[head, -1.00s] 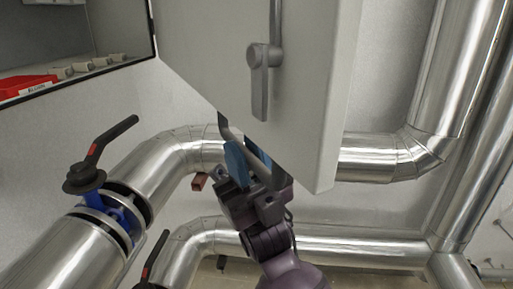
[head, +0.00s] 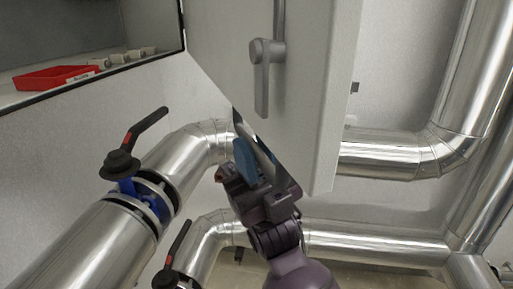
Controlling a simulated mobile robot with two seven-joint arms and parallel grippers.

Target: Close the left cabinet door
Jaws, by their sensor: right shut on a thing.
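The grey cabinet door (head: 225,60) stands open in the upper middle of the head view, with a lever handle (head: 262,85) on its face. The open cabinet (head: 90,30) shows at the upper left, its interior exposed. My right gripper (head: 258,160) is at the door's lower edge, shut on it, with a blue finger pad on the near side. The other finger is mostly hidden behind the door. My left gripper is not in view.
A red tray (head: 55,77) and several small pale parts (head: 125,57) sit inside the cabinet. Below it are a black-handled valve (head: 122,163) and large silver pipes (head: 385,153). A second black handle (head: 176,250) stands at the bottom, left of my arm.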

